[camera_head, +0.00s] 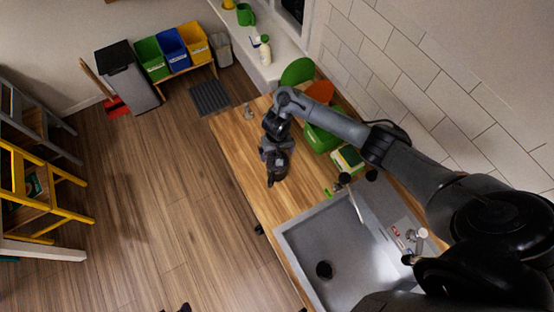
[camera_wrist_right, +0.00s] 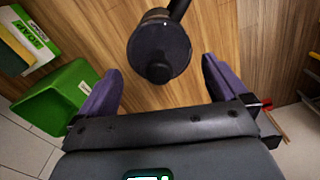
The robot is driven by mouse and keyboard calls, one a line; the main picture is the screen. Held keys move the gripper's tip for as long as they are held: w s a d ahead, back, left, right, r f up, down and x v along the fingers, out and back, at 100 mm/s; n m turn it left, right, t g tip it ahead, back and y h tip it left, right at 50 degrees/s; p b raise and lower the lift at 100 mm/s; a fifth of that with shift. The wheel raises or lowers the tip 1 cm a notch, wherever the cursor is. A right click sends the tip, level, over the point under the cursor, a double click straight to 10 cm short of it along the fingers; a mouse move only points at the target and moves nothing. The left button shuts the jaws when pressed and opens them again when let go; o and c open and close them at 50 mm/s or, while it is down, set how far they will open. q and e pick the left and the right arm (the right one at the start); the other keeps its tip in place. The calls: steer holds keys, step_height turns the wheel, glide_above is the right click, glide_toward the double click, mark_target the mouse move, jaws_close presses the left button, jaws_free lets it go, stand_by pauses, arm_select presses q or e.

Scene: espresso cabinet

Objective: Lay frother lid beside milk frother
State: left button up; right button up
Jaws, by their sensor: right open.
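My right gripper (camera_head: 273,176) is over the wooden counter, left of the sink, pointing down. In the right wrist view its two purple fingers (camera_wrist_right: 161,68) are spread apart. A dark, round-topped vessel (camera_wrist_right: 159,48), which looks like the milk frother, stands between and just beyond the fingertips. A dark handle sticks out from it toward the top of the picture. The fingers do not touch it. I cannot tell whether its black round top is the frother lid. In the head view the gripper hides this vessel. My left gripper is not clearly in view.
The steel sink (camera_head: 329,248) lies below the right gripper in the head view. A small item (camera_head: 248,111) stands at the counter's far end. Bare counter (camera_head: 235,140) lies between.

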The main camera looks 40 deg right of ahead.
steer(key=shift+w+a+f, duration=0.15)
steer(key=shift+a, duration=0.1)
steer(key=shift+s+d+f+p, duration=0.15)
steer(key=shift+s+f+p, duration=0.15)
steer(key=shift+f, duration=0.15)
steer(key=shift+d+f, duration=0.1)
steer(key=shift+f, duration=1)
steer(key=shift+c, duration=0.2)
steer(key=c, duration=0.7)
steer(key=shift+w+r, duration=0.1)
